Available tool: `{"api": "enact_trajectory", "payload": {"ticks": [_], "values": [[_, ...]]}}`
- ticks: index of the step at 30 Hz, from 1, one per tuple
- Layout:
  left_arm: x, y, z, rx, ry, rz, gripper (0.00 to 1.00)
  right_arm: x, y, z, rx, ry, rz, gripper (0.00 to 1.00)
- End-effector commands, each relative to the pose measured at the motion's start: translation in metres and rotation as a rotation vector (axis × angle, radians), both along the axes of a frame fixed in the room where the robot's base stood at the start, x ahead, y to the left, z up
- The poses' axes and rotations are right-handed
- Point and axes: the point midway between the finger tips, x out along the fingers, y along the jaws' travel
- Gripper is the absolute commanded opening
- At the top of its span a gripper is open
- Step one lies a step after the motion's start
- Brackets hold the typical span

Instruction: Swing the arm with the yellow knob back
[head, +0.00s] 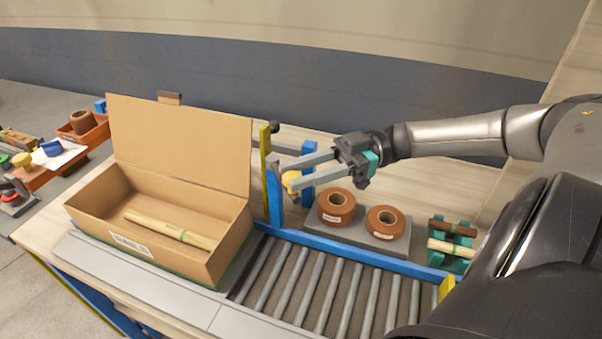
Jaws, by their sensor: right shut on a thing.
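The yellow knob (291,181) is beside a blue post (275,200) at the back edge of the roller conveyor, right of the cardboard box. My right gripper (287,176) reaches in from the right with its two long grey fingers shut on the knob. The fingers partly cover the knob and the arm that carries it, so how that arm lies is hard to tell. A second blue post (308,187) stands just behind and right of the knob. My left gripper is not in view.
An open cardboard box (182,262) with its lid up holds pale wooden rods (170,230). A yellow upright bar (265,165) stands at its right. Two brown tape rolls (336,206) sit on a grey plate behind the empty rollers (318,285). A green rack (462,262) holds turned wood pieces.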

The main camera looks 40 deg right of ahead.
Motion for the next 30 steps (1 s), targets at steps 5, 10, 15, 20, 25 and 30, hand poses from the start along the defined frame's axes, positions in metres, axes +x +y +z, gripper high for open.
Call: {"api": "enact_trajectory", "payload": {"ticks": [5, 10, 15, 20, 25, 30], "values": [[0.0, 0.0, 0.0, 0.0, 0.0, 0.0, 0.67, 0.0, 0.0, 0.0, 0.0, 0.0, 0.002, 0.0], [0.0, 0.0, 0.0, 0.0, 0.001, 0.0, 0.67, 0.0, 0.0, 0.0, 0.0, -0.001, 0.001, 0.56], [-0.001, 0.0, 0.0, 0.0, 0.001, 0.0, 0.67, 0.0, 0.0, 0.0, 0.0, -0.001, 0.0, 0.69], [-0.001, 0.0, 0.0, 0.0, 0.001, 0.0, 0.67, 0.0, 0.0, 0.0, 0.0, -0.001, 0.0, 0.69], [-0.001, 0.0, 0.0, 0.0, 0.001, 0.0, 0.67, -0.002, -0.008, 0.0, -0.002, 0.001, -0.002, 0.69], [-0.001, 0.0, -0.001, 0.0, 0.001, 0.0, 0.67, -0.009, -0.033, -0.001, -0.004, 0.001, -0.004, 0.69]]}}
